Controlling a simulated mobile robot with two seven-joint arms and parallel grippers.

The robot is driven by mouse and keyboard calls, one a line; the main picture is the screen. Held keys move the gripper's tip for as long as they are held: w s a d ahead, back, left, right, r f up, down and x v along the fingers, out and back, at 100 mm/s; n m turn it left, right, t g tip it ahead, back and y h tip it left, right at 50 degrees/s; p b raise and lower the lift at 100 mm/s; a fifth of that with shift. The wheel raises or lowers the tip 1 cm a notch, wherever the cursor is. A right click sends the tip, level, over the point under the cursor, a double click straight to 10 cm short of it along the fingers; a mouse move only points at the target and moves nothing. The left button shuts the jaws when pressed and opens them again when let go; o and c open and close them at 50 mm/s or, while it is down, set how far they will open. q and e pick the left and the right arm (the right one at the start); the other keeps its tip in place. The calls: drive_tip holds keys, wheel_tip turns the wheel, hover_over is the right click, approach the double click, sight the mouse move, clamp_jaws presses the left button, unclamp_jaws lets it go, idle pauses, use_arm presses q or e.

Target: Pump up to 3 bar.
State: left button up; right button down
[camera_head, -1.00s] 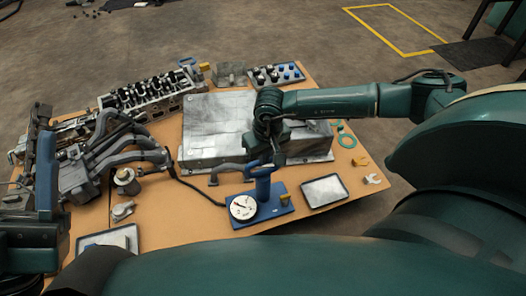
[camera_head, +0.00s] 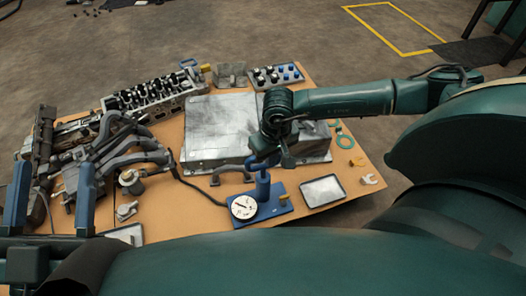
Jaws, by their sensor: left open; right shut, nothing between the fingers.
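The blue hand pump (camera_head: 263,187) stands upright on its blue base plate (camera_head: 275,207) near the table's front edge. Its round white pressure gauge (camera_head: 243,207) faces up; the needle is visible, but the numbers are too small to read. My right gripper (camera_head: 287,161) is shut and empty just right of the top of the pump, pointing down. It partly overlaps the pump's top in the picture, and I cannot tell whether they touch. My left gripper (camera_head: 52,175) is open and empty at the lower left, its two blue fingers apart, in front of the table's left end.
A dark hose (camera_head: 195,190) runs from the pump towards the grey pipes (camera_head: 135,150). A large metal block (camera_head: 215,125) lies behind the pump, an engine head (camera_head: 155,97) at back left. A tray (camera_head: 323,191) lies right of the pump. Bare table shows in front of the hose.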

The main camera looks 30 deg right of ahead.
use_arm(q)
drive_tip(key=f+n+y+p, duration=0.1)
drive_tip(key=s+f+n+g+y+p, duration=0.1)
drive_tip(key=f+p, duration=0.1)
drive_tip(key=shift+d+f+n+g+y, duration=0.15)
drive_tip(key=shift+f+n+g+y, duration=0.1)
drive_tip(key=shift+n+g+y, duration=0.05)
use_arm(e)
wheel_tip(320, 180, up, 9)
drive_tip(key=s, duration=0.1)
drive_tip(key=shift+r, duration=0.2)
